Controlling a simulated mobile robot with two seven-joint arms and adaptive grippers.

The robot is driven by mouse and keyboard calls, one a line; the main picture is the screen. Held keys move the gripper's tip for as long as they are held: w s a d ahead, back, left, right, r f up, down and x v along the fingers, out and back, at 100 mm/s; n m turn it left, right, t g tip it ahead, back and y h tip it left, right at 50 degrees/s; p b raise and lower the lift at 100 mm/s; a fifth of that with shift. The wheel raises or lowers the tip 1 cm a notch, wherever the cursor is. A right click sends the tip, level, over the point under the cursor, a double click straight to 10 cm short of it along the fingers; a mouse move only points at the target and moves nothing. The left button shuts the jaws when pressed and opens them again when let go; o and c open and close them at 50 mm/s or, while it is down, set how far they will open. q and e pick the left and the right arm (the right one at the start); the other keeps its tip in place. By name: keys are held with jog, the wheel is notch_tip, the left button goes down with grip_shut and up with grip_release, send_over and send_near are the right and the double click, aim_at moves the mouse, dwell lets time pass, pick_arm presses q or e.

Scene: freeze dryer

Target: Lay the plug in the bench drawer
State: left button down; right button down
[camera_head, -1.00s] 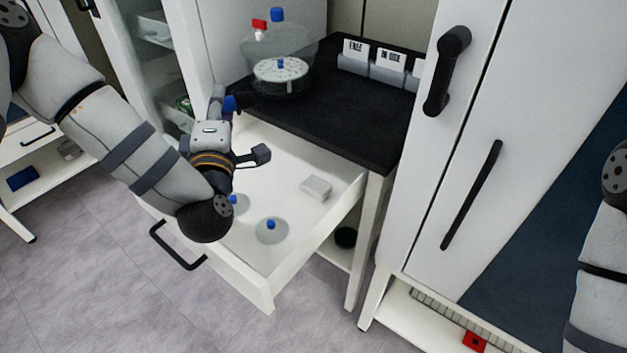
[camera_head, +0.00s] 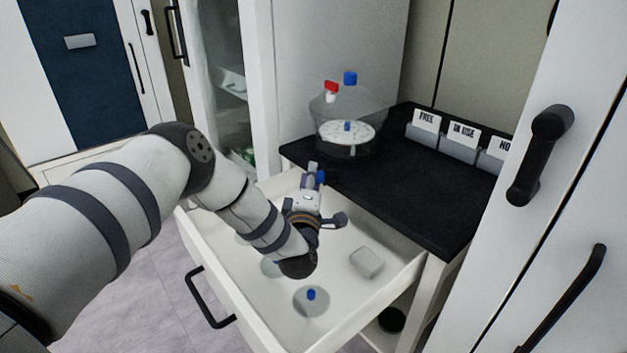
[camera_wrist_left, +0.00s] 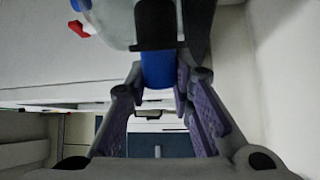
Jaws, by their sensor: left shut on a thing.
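The bench drawer (camera_head: 395,281) is pulled open below the dark bench top. My left gripper (camera_head: 322,193) is above the rear part of the drawer, near the bench's front edge. It is shut on the plug (camera_head: 320,177), a small blue piece. In the left wrist view the blue plug (camera_wrist_left: 157,70) sits between the fingers (camera_wrist_left: 160,84), with a dark part just above it. The exact finger contact is partly hidden in the head view. My right gripper is not in view.
In the drawer are a clear round piece with a blue top (camera_head: 311,295), another partly behind my arm, and a whitish block (camera_head: 366,262). On the bench top (camera_head: 410,195) stand a clear vessel (camera_head: 347,115) and labelled bins (camera_head: 459,146).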

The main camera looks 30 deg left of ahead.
pick_arm(q)
jog(key=shift+f, duration=0.1)
jog(key=shift+f, duration=0.4)
jog(key=c, duration=1.4)
grip_release()
jog(key=shift+r, duration=0.1)
jog(key=shift+s+d+r, duration=0.1)
jog(key=shift+s+r, duration=0.05)
jog(key=shift+r, duration=0.3)
jog(key=p+v, duration=0.1)
jog(key=v, duration=0.6)
jog(key=shift+f, duration=0.2)
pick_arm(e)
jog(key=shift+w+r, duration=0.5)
pick_arm(q)
jog(key=shift+d, duration=0.1)
